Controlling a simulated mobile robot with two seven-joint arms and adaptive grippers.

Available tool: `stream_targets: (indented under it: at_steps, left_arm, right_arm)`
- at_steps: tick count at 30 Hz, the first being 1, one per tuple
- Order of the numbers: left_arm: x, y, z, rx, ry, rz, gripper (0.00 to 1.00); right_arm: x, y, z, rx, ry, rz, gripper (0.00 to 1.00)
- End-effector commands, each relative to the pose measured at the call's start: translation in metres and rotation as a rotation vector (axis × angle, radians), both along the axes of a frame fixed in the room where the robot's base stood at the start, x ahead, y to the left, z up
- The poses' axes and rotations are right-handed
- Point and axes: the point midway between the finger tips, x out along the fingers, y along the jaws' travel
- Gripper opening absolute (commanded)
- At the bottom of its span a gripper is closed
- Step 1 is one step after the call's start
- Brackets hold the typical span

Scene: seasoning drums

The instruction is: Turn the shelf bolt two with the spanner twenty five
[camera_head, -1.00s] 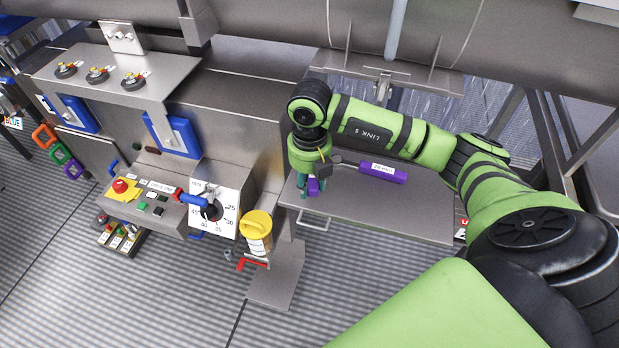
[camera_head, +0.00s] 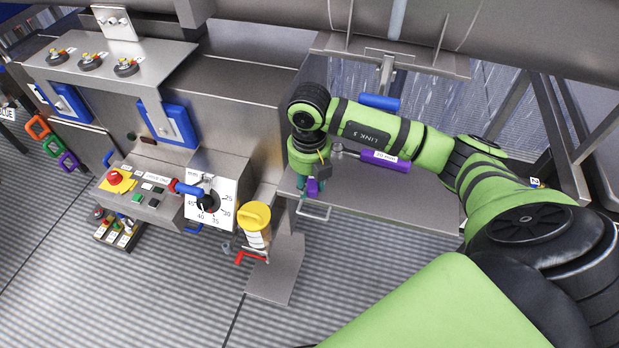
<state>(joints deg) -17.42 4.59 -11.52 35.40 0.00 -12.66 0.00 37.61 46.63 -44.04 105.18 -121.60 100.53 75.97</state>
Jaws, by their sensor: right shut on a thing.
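My right gripper (camera_head: 313,186) points down at the left end of a grey metal shelf. Its teal fingers are shut on a small purple piece. A purple-handled tool (camera_head: 386,161) with a white label and a grey head lies across the picture just right of the gripper, over the shelf. The label is too small to read surely, and I cannot tell whether the purple piece belongs to this tool. Three dark round fittings, possibly bolts, with small labels sit on the upper left ledge; the middle one (camera_head: 90,63) is uncovered. My left gripper is not in view.
A panel holds a dial (camera_head: 207,203) and a red button (camera_head: 115,177). A yellow-lidded jar (camera_head: 254,216) stands beside the dial. A blue handle (camera_head: 380,102) hangs behind my arm.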

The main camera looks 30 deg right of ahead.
Motion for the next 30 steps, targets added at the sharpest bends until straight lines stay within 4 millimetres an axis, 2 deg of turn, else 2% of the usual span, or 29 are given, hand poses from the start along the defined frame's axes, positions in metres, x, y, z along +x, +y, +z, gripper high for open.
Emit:
stream_targets:
  at_steps: [4, 14, 30]
  left_arm:
    - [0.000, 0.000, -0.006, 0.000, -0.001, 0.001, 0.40]
    - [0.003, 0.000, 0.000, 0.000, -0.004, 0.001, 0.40]
    - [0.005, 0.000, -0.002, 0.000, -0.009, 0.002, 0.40]
  right_arm:
    - [0.001, 0.000, -0.009, 0.000, -0.001, -0.002, 0.00]
    - [0.012, 0.014, -0.005, 0.000, -0.002, -0.107, 0.00]
    - [0.032, 0.032, -0.006, 0.000, -0.002, -0.269, 0.00]
